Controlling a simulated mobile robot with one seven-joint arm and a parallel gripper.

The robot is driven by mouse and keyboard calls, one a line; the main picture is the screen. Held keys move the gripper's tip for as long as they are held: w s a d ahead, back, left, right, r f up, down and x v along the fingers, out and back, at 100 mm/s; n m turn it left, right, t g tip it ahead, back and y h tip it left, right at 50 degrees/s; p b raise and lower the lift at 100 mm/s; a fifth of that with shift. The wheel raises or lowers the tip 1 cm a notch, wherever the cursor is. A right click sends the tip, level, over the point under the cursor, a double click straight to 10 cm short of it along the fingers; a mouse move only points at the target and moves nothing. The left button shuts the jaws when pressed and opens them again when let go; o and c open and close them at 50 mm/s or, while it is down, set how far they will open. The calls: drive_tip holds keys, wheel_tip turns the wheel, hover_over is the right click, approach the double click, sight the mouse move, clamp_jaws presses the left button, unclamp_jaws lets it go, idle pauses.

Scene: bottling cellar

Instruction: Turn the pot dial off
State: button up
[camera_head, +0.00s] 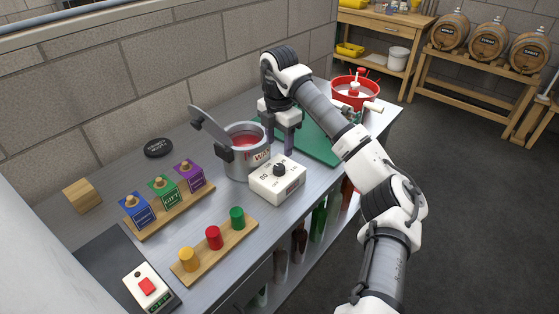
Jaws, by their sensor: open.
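A grey pot (237,163) with red liquid and a label that seems to read "WAX" stands near the middle of the grey bench. In front of it, to the right, is a white control box (267,192) with a black dial knob (280,170) on top. Marks ring the knob, but its exact setting is too small to read. My gripper (279,145) is open, fingers pointing down, behind the dial box and right of the pot. It appears apart from the knob, with nothing visible between the fingers.
A dark grey lever or lid (210,127) sticks up at the pot's left. Wooden racks hold coloured stamp blocks (164,189) and round pegs (213,238) at front left. A green mat (318,145) and red basin (347,97) lie beyond my gripper. A switch box (148,288) stands front left.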

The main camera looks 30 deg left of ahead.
sight(279, 167)
wheel_tip(279, 167, down, 8)
drive_tip(key=shift+f+p, duration=0.1)
drive_tip(key=shift+p, duration=0.85)
drive_tip(key=shift+c, duration=0.4)
drive_tip(key=c, duration=0.9)
